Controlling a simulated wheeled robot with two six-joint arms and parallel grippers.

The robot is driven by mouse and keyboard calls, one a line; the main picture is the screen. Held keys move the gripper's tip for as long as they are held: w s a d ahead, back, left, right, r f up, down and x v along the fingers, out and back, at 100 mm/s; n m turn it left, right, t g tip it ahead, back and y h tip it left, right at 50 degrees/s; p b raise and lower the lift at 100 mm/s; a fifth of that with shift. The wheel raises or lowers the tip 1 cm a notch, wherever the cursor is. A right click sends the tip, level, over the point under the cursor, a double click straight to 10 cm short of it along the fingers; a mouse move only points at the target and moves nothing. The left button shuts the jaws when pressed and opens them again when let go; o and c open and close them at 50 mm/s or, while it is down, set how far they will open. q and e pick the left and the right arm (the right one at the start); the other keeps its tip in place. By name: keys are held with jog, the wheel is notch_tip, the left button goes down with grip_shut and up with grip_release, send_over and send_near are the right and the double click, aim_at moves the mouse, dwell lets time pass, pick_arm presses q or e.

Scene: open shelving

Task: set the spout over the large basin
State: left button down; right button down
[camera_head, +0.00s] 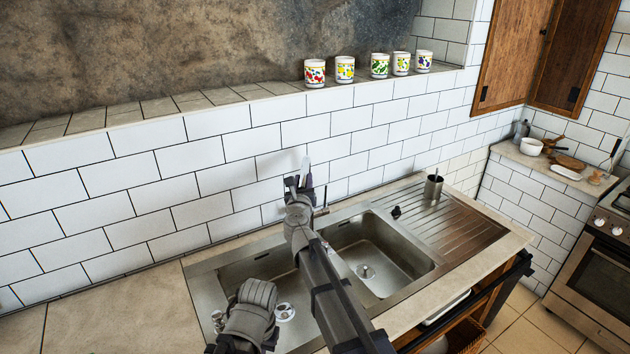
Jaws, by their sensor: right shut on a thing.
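The steel sink has a left basin (232,275) and a right basin (400,248). My arm crosses in front of the divider and hides much of the left basin, so I cannot tell which basin is larger. My right gripper (299,183) is at the back rim of the sink, near the tiled wall, shut on the spout (305,167). Only a pale, thin upright piece of the spout shows between the fingers. The rest is hidden by the gripper, and I cannot tell which basin it points over.
Several painted mugs (345,69) line the ledge above. The counter at left (110,315) is clear. A stove (595,255) stands far right.

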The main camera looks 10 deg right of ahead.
jog(key=shift+w+a+m+g+h, duration=0.3)
jog(key=shift+a+m+h, duration=0.25)
jog(key=shift+a+h, duration=0.3)
jog(key=shift+w+a+m+g+h, duration=0.25)
jog(key=shift+a+m+h, duration=0.3)
jog(key=shift+a+h, duration=0.3)
jog(key=c, duration=0.6)
grip_release()
jog(key=shift+s, duration=0.1)
